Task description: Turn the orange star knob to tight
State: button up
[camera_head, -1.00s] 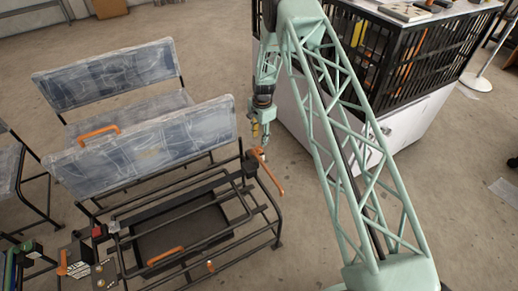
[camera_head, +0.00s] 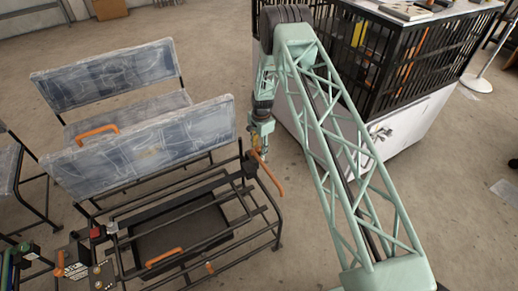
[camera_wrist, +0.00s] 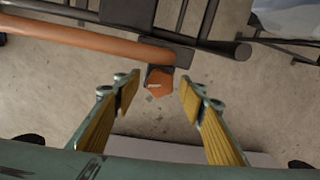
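In the wrist view, a small orange knob (camera_wrist: 160,86) sits at the end of a dark bracket, with a pale mark on its face. My gripper (camera_wrist: 158,95) is open, with its two yellow-padded fingers to the left and right of the knob and visible gaps on both sides. I cannot tell the depth between fingertips and knob. In the head view, my gripper (camera_head: 262,151) hangs by the right corner of the seat frame, beside the orange lever (camera_head: 268,174). The knob cannot be made out clearly there.
The orange lever bar (camera_wrist: 90,38) runs close beside the knob. The black tube seat frame (camera_head: 278,228) and a wrapped seat back (camera_head: 150,150) lie to the left. A white cabinet with a black cage (camera_head: 400,75) stands behind right.

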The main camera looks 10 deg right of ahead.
jog(key=c, duration=0.8)
jog(key=shift+c, duration=0.2)
jog(key=shift+m, duration=1.5)
jog(key=o, duration=0.8)
jog(key=shift+o, duration=0.2)
